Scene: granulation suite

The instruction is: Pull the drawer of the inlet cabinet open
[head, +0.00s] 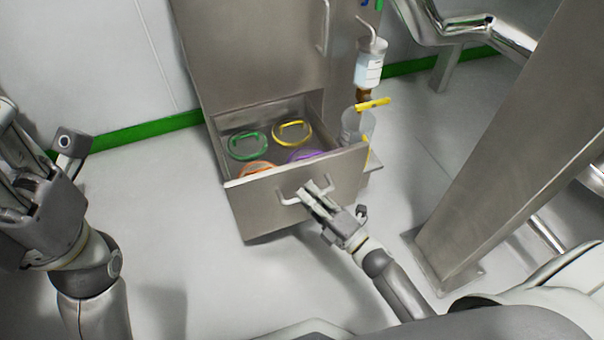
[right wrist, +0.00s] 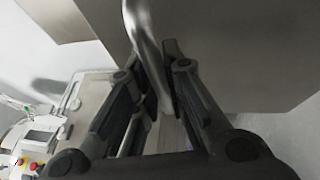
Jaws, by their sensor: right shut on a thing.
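The steel inlet cabinet (head: 245,55) stands at the top middle of the head view. Its bottom drawer (head: 330,172) is pulled out, and lidded round containers show inside it. The drawer's bar handle (head: 289,201) is on its front face. My right gripper (head: 316,194) is at the right part of this handle, shut on it. In the right wrist view the handle bar (right wrist: 146,45) runs down between the two fingers (right wrist: 152,85). My left gripper (head: 35,165) is at the left edge, away from the cabinet; its fingertips are hard to make out.
The drawer holds green (head: 248,146), yellow (head: 292,133), orange and purple ringed lids. A bottle with a yellow-handled valve (head: 373,103) hangs right of the drawer. A slanted steel column (head: 510,140) stands at right. Floor (head: 190,225) in front is clear.

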